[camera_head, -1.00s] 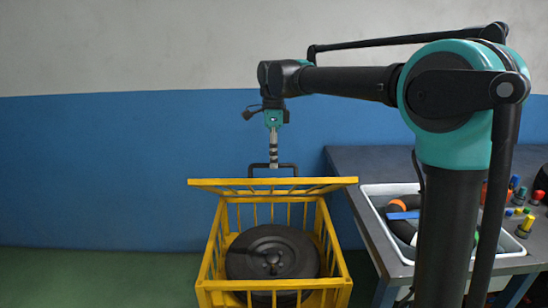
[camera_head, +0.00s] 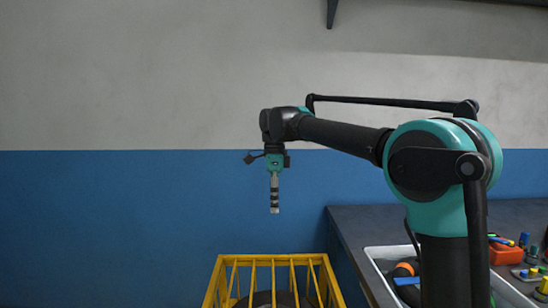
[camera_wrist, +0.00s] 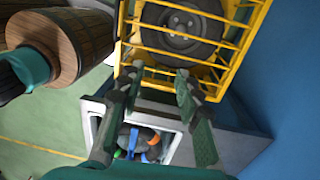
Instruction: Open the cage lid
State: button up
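The yellow barred cage (camera_head: 274,259) stands at the bottom of the head view, with only its upper part in frame. A dark wheel shows inside it, and in the wrist view the wheel (camera_wrist: 180,28) shows behind the cage's yellow bars (camera_wrist: 228,80). No raised lid panel or black handle stands above the cage rim now. Where the lid lies, I cannot tell. My gripper (camera_head: 274,205) hangs pointing down above the cage, clear of it. In the wrist view its two fingers (camera_wrist: 155,95) are apart with nothing held between them.
A grey table (camera_head: 345,235) stands to the right with a white tray (camera_head: 378,266) of parts and a red bin (camera_head: 505,255). In the wrist view, a wood-slatted round object (camera_wrist: 75,45) is at upper left. Blue wall lies behind the cage.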

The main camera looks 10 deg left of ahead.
jog(key=w+a+r, duration=0.1)
jog(key=w+r, duration=0.5)
jog(key=r, duration=0.7)
jog(key=shift+w+a, duration=0.15)
jog(key=shift+a, duration=0.1)
dwell(0.9)
dwell(0.4)
